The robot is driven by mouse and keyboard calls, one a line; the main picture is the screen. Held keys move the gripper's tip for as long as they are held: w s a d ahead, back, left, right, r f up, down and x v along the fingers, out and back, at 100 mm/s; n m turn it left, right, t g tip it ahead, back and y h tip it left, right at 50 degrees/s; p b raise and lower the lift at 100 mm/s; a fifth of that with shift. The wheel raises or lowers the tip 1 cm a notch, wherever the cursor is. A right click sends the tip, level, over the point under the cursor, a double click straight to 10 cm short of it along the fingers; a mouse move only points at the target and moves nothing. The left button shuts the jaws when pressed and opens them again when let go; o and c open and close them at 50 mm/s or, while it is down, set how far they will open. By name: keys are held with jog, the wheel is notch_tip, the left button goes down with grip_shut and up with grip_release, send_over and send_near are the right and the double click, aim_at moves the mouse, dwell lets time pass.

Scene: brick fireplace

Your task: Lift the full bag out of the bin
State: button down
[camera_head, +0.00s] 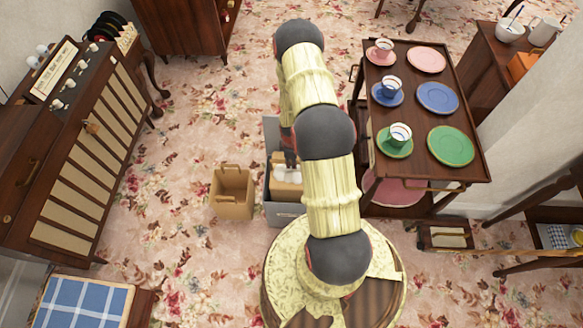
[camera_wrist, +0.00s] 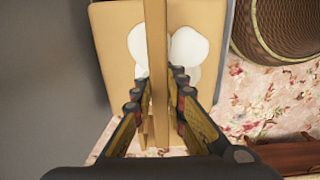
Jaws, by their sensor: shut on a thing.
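A tan bag (camera_head: 286,190) with pale, rounded contents is at the grey bin (camera_head: 284,218), partly hidden by my arm in the head view. In the wrist view the bag (camera_wrist: 110,50) is seen from above, with white rounded things (camera_wrist: 187,50) on both sides of its handle (camera_wrist: 157,35). My gripper (camera_wrist: 158,76) is shut on that handle; in the head view it (camera_head: 290,158) is partly hidden over the bag. I cannot tell whether the bag still touches the bin. A second tan bag (camera_head: 233,194) with handles stands on the carpet left of the bin.
A trolley (camera_head: 416,108) with cups and plates stands close to the right of the bin. A slatted cabinet (camera_head: 85,135) stands at the left. A brown ribbed round thing (camera_wrist: 275,30) shows in the wrist view. Flowered carpet (camera_head: 175,200) is clear between cabinet and second bag.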

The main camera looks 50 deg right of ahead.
jog(key=shift+s+a+r+b, duration=0.1)
jog(key=shift+a+r+b, duration=0.05)
jog(key=shift+r+b, duration=0.4)
jog(key=shift+s+a+r+b, duration=0.15)
jog(key=shift+r+b, duration=0.15)
jog(key=shift+r, duration=0.35)
notch_tip(320, 180, up, 22)
jog(key=p, duration=1.4)
jog(key=shift+p, duration=0.35)
